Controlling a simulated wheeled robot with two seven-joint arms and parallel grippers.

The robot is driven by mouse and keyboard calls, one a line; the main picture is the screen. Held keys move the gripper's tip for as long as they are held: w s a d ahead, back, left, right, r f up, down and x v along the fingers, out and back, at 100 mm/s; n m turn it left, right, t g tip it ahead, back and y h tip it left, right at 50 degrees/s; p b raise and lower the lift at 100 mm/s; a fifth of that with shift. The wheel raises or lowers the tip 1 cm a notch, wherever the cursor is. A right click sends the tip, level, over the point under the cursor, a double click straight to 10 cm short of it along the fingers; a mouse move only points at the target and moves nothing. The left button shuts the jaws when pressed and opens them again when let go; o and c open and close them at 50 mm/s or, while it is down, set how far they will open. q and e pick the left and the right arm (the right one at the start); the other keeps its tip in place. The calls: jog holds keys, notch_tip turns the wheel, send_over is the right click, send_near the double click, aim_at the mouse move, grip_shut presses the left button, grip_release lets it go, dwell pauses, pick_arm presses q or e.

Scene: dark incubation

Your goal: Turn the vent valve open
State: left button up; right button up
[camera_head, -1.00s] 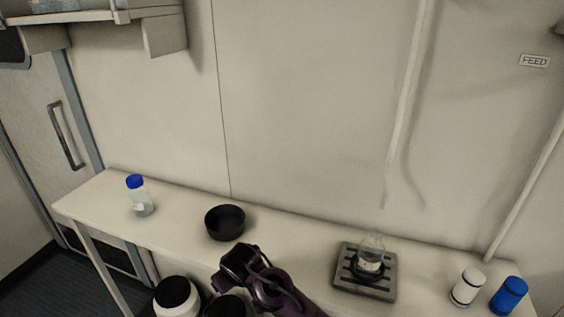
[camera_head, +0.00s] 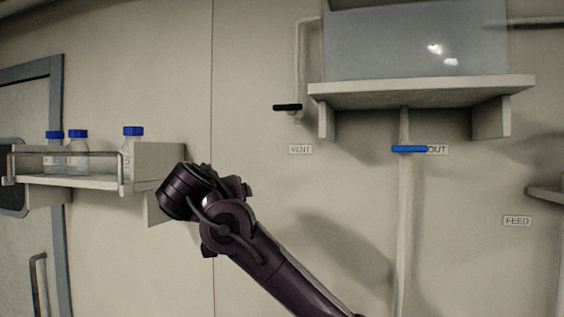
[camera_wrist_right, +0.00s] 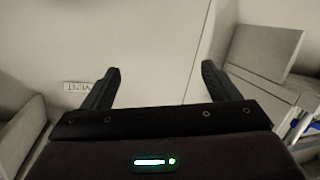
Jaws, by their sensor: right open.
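The vent valve has a black bar handle (camera_head: 287,107), lying roughly level at the lower end of a pale pipe (camera_head: 304,60) on the wall. A VENT label (camera_head: 300,149) is below it. My right arm (camera_head: 235,225) reaches up from the lower right in the head view, with its wrist left of and below the handle, apart from it. Its fingers are not clear there. In the right wrist view my right gripper (camera_wrist_right: 160,68) is open and empty, facing the wall. The VENT label (camera_wrist_right: 76,87) shows upside down there; the handle is not visible in that view.
A shelf (camera_head: 90,182) with several blue-capped bottles (camera_head: 77,148) is at the left, close to my right wrist. A large grey tank (camera_head: 415,40) stands on a wall shelf (camera_head: 420,92). A blue handle (camera_head: 409,149) is beside the OUT label (camera_head: 437,149).

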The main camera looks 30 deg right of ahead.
aim_at(286, 106)
jog(key=s+d+r+m+h, duration=0.25)
jog(key=s+r, duration=0.25)
jog(key=r, duration=0.5)
jog(key=s+d+r+m+h, duration=0.25)
jog(key=s+r, duration=0.25)
jog(key=r, duration=0.4)
jog(key=shift+m+g, duration=0.5)
jog(key=p+x, duration=0.5)
jog(key=x, duration=0.3)
jog(key=shift+s+d+r, duration=0.1)
jog(key=shift+s+d, duration=0.1)
jog(key=shift+d, duration=0.05)
jog(key=shift+w+d, duration=0.15)
pick_arm(q)
jog(key=r, duration=0.5)
jog(key=shift+w+a+r, duration=0.2)
jog(key=shift+w, duration=0.2)
pick_arm(e)
jog(key=shift+w, duration=0.1)
jog(key=shift+c, duration=0.8)
jog(key=c, duration=0.8)
jog(key=shift+y, duration=0.3)
